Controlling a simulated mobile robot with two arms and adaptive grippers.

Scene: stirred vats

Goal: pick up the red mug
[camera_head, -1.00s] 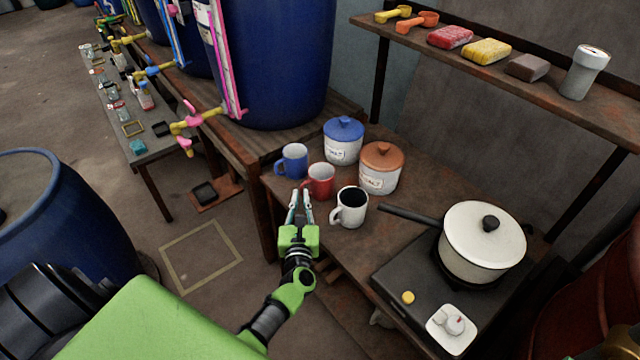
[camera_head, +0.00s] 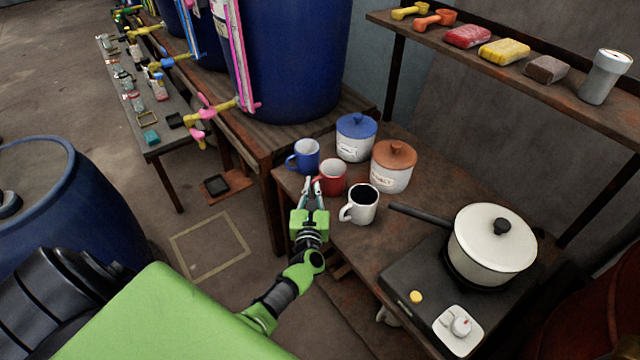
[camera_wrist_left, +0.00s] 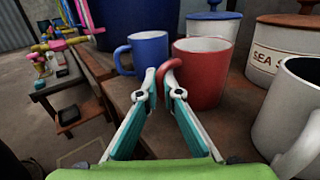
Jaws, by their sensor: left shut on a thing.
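The red mug (camera_head: 334,179) stands upright on the brown table, between the blue mug (camera_head: 307,157) and the white mug (camera_head: 363,207). My left gripper (camera_head: 312,186) is at its near left side. In the left wrist view the red mug (camera_wrist_left: 205,77) shows its curved handle toward me. The left fingers (camera_wrist_left: 160,78) have come together at this handle and are shut on it. The fingertips partly hide the handle. The mug's base appears to rest on the table. My right gripper is not in view.
A blue-lidded jar (camera_head: 355,140) and an orange-lidded jar (camera_head: 392,172) stand close behind the mugs. A lidded white pot (camera_head: 490,245) sits on a dark stove, its handle pointing at the white mug. A shelf (camera_head: 520,90) overhangs the back. A blue vat (camera_head: 290,60) stands beyond.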

